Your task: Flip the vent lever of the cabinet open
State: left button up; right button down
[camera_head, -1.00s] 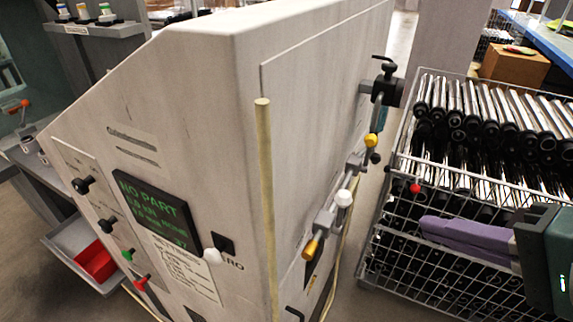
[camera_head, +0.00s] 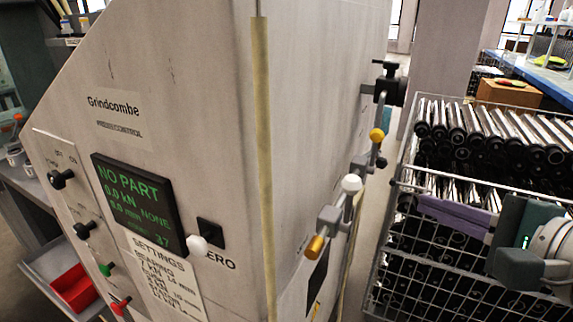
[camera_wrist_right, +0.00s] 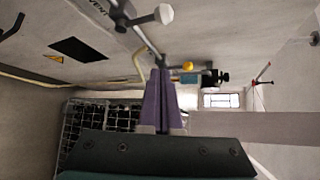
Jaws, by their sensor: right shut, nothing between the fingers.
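The grey cabinet (camera_head: 215,120) fills the left and middle of the head view. On its right side is a pipe fitting with a white-knobbed lever (camera_head: 351,184) and a brass end. In the right wrist view, the white knob (camera_wrist_right: 163,14) sits near a label reading VENT (camera_wrist_right: 97,16). A yellow knob (camera_head: 376,135) is farther along the same side. My right gripper (camera_head: 422,204) has purple fingers, shut and empty, to the right of the lever and apart from it. Its fingertips (camera_wrist_right: 160,72) point toward the pipe in the wrist view. My left gripper is out of view.
A wire crate (camera_head: 385,262) of metal tubes with black ends stands right of the cabinet, behind my right gripper. A narrow gap lies between crate and cabinet. The front panel has a screen (camera_head: 138,205), several knobs and another white knob (camera_head: 197,245).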

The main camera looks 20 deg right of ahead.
aim_at(349, 204)
jog(key=b+x, duration=0.1)
jog(key=x, duration=0.9)
pick_arm(q)
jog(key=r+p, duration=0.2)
jog(key=p, duration=0.1)
pick_arm(e)
jog(key=a, duration=0.1)
jog(key=a+r, duration=0.1)
jog(key=s+a, duration=0.1)
jog(key=shift+s+a+r, duration=0.1)
jog(key=shift+a+r, duration=0.25)
jog(key=shift+r, duration=0.05)
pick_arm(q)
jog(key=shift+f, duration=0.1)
